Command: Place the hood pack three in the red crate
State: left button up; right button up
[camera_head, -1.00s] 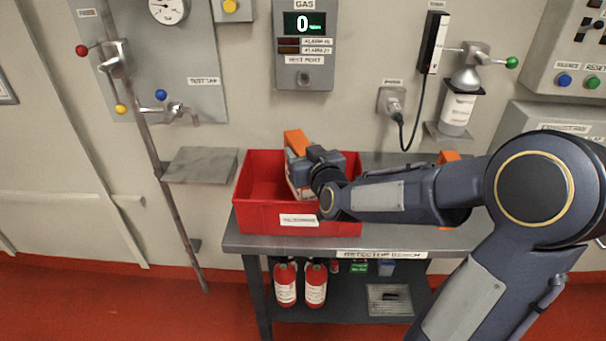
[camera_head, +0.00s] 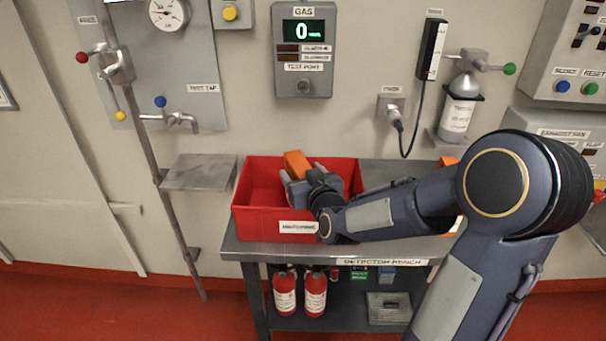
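The red crate (camera_head: 259,222) stands on the left part of the grey bench, with a white label on its front. My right gripper (camera_head: 301,180) reaches into the crate from the right, its fingers below the rim level at the back. An orange block-like part (camera_head: 296,163), likely the top of the hood pack, shows at the fingers, inside the crate's outline. The rest of it is hidden by the gripper and crate wall. I cannot tell whether the fingers still grip it or whether it touches the crate floor. My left gripper is out of view.
Another orange item (camera_head: 449,161) sits on the bench (camera_head: 240,248) at right, mostly behind my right arm. A grey wall shelf (camera_head: 198,173) is left of the crate. Red bottles (camera_head: 315,293) and a small tray stand on the lower shelf. Wall panels and a gas meter are behind.

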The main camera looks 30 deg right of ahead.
jog(key=shift+r, duration=0.15)
jog(key=s+a+f+g+y, duration=0.1)
jog(key=s+a+g+y, duration=0.1)
jog(key=s, duration=0.7)
jog(key=s+a+f+g+y, duration=0.2)
jog(key=s+a+g, duration=0.3)
jog(key=s, duration=0.5)
jog(key=s+a+f+g+y, duration=0.1)
jog(key=s+a+g+y, duration=0.1)
jog(key=s, duration=0.8)
jog(key=shift+s+a+f+g, duration=0.25)
jog(key=shift+a+g, duration=0.45)
jog(key=shift+a, duration=0.3)
jog(key=shift+r, duration=0.1)
